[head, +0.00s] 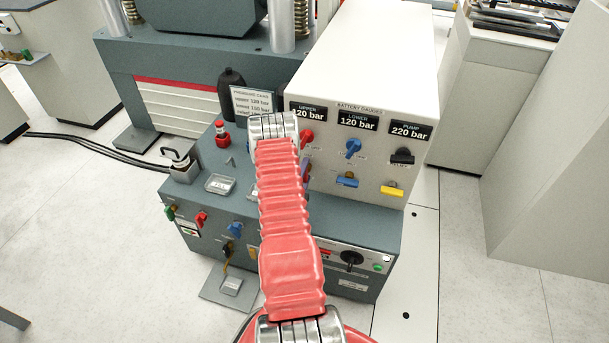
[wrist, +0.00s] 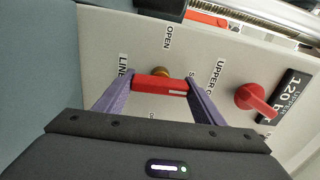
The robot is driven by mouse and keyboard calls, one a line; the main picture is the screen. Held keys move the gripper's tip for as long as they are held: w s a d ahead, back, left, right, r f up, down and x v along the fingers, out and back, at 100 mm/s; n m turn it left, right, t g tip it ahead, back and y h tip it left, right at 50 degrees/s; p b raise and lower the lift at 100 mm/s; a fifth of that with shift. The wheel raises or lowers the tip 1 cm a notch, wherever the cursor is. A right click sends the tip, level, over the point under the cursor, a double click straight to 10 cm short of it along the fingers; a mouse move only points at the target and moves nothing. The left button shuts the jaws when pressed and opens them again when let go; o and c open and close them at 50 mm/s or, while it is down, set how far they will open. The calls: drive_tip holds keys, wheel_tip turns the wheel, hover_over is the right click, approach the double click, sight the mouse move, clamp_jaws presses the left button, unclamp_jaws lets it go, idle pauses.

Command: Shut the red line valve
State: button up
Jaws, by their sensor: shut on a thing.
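The red line valve handle (wrist: 160,86) is a short red bar on a brass stem, on the white panel. My gripper (wrist: 161,80) has its two purple fingers shut on the ends of this bar. In the wrist view the bar lies across the picture between the fingers. An "OPEN" label (wrist: 168,37) is above it, and a label starting with "S" is partly hidden by the right finger. In the head view my red arm covers most of the gripper and the valve.
A red knob (wrist: 258,98) sits to the right under the upper gauge (wrist: 290,95). In the head view a blue knob (head: 353,148), black knob (head: 402,156), blue lever (head: 347,180) and yellow lever (head: 391,189) share the panel. A dark bottle (head: 231,88) stands left of my arm.

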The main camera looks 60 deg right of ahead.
drive_tip(key=shift+s+f+m, duration=0.2)
drive_tip(key=shift+s+m, duration=0.1)
drive_tip(key=shift+m, duration=0.1)
drive_tip(key=o, duration=1.1)
drive_tip(key=shift+w+r, duration=0.1)
drive_tip(key=shift+w, duration=0.1)
drive_tip(key=shift+c, duration=0.2)
drive_tip(key=shift+a, duration=0.1)
drive_tip(key=s+a, duration=0.2)
drive_tip(key=a, duration=1.1)
drive_tip(key=shift+a, duration=0.25)
